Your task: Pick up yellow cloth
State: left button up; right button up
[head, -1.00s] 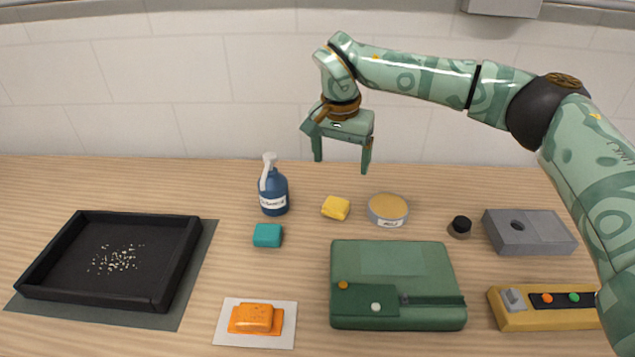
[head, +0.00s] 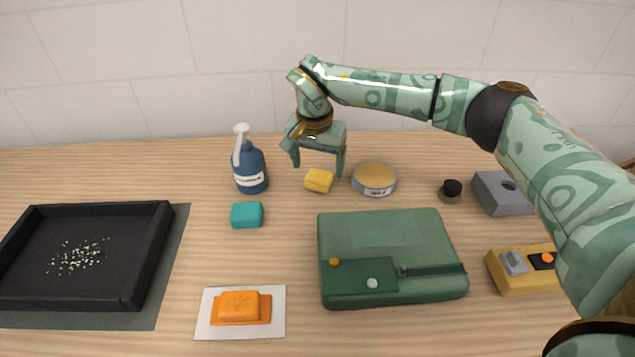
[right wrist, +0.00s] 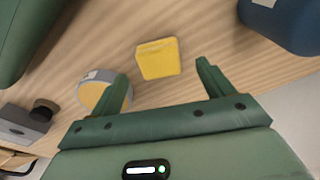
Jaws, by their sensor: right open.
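The yellow cloth (head: 319,180) is a small folded block on the wooden table, between the blue bottle and the round tin. My right gripper (head: 318,168) is open and empty, its fingers pointing down just above and behind the cloth. In the right wrist view the cloth (right wrist: 158,58) lies ahead of the gap between the open fingertips (right wrist: 161,72), apart from both fingers. My left gripper is not in view.
A blue pump bottle (head: 250,168) stands left of the cloth and a round tin (head: 374,179) close on its right. A black tray (head: 150,235) is at left.

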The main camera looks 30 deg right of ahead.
aim_at(319, 175)
jog(key=f, duration=0.2)
jog(key=f+b, duration=0.1)
jog(key=f, duration=0.1)
jog(key=shift+w+d, duration=0.2)
jog(key=shift+w, duration=0.05)
jog(key=shift+s+r, duration=0.1)
jog(key=shift+r, duration=0.05)
jog(key=c, duration=1.1)
jog(key=shift+r, duration=0.1)
jog(key=shift+c, duration=0.2)
